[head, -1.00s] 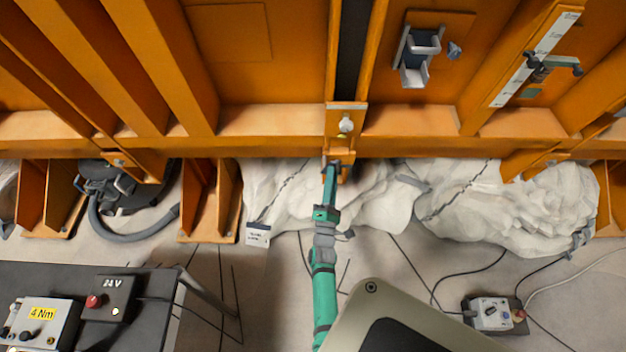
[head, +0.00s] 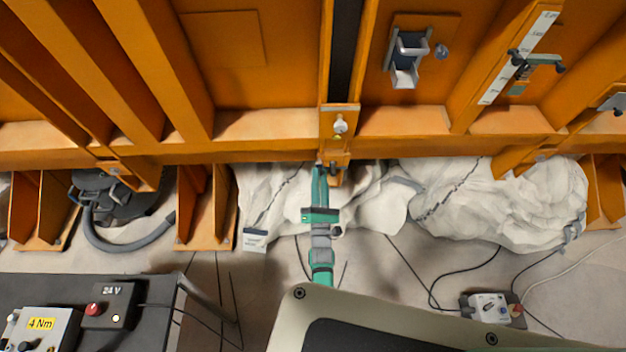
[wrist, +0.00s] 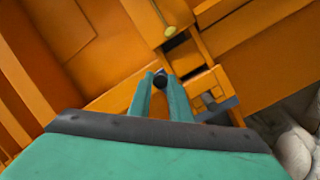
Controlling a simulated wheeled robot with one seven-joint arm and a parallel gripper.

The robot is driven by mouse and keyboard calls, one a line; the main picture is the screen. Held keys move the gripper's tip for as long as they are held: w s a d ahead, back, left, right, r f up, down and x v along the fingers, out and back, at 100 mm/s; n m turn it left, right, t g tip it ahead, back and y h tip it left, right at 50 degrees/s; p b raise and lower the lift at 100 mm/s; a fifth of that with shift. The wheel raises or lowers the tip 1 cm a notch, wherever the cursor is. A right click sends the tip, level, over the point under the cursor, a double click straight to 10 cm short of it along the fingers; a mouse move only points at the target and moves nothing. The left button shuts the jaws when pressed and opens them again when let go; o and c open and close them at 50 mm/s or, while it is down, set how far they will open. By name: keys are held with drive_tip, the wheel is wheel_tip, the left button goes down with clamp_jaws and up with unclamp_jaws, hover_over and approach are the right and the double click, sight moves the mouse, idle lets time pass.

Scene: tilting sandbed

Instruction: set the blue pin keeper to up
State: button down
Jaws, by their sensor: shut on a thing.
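My gripper (head: 319,172) reaches up to the lower edge of the orange frame in the head view. In the wrist view its green fingers (wrist: 160,88) are closed on a small dark round knob (wrist: 160,78). The knob sits by a recess in an orange bracket (wrist: 197,72). A blue-grey latch-like part (wrist: 214,106) lies just right of the fingers; I cannot tell whether it and the knob are one piece. No part here is clearly blue, so I cannot tell for sure which is the pin keeper or its setting. The fingers partly hide the knob.
A pale round button (head: 340,126) is on the bracket above. A grey channel holder (head: 408,60) and a scale with a clamp (head: 536,62) are to the right. White wrapped bulk (head: 490,200) lies beneath the frame. A dark bench (head: 150,290) stands lower left.

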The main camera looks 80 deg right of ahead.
drive_tip(key=shift+f, duration=0.15)
drive_tip(key=c, duration=1.7)
unclamp_jaws()
drive_tip(key=shift+o, duration=0.2)
drive_tip(key=v, duration=1)
drive_tip(key=shift+a, duration=0.35)
drive_tip(key=shift+f, duration=0.1)
